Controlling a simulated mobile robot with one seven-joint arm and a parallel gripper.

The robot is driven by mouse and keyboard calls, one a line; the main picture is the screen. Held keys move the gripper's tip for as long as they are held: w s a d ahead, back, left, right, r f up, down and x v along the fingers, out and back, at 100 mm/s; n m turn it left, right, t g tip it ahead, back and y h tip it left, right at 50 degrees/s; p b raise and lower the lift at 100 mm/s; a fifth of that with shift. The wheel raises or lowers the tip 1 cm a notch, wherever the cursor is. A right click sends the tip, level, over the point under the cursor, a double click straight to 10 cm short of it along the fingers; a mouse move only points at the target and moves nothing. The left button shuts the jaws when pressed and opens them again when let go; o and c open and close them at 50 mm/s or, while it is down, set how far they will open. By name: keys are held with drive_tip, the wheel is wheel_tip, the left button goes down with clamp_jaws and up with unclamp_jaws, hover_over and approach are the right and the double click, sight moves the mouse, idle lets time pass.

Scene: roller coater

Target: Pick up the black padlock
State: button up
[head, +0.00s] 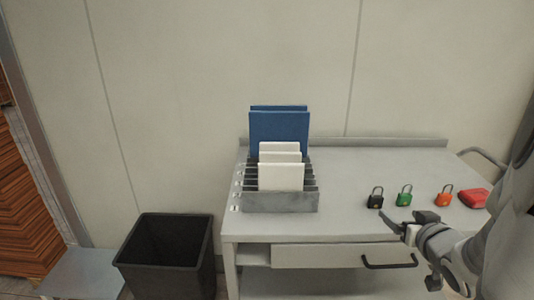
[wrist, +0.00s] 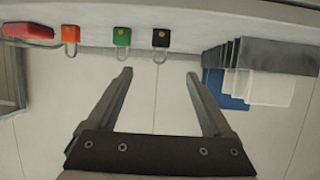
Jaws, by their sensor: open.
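The black padlock (head: 375,200) stands upright on the grey table, at the left end of a row of padlocks and just right of the rack. It also shows in the wrist view (wrist: 161,38), near the top edge, with its shackle pointing down in that picture. My gripper (head: 397,223) is in front of the padlocks over the table's front part, to the lower right of the black padlock. In the wrist view my gripper (wrist: 158,76) has its two fingers spread wide with nothing between them. The black padlock lies beyond the fingertips, roughly in line with the gap.
A green padlock (head: 404,196), an orange padlock (head: 444,196) and a red case (head: 473,197) stand to the right. A grey rack (head: 280,202) with white and blue panels is at left. A black bin (head: 167,258) stands left of the table (head: 340,226).

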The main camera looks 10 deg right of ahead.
sight(378, 199)
drive_tip(key=p+x, duration=0.4)
drive_tip(key=x, duration=1.1)
drive_tip(key=shift+w+a+f, duration=0.1)
drive_tip(key=shift+w+f, duration=0.05)
drive_tip(key=shift+f, duration=0.15)
drive_tip(key=shift+c, duration=0.2)
clamp_jaws()
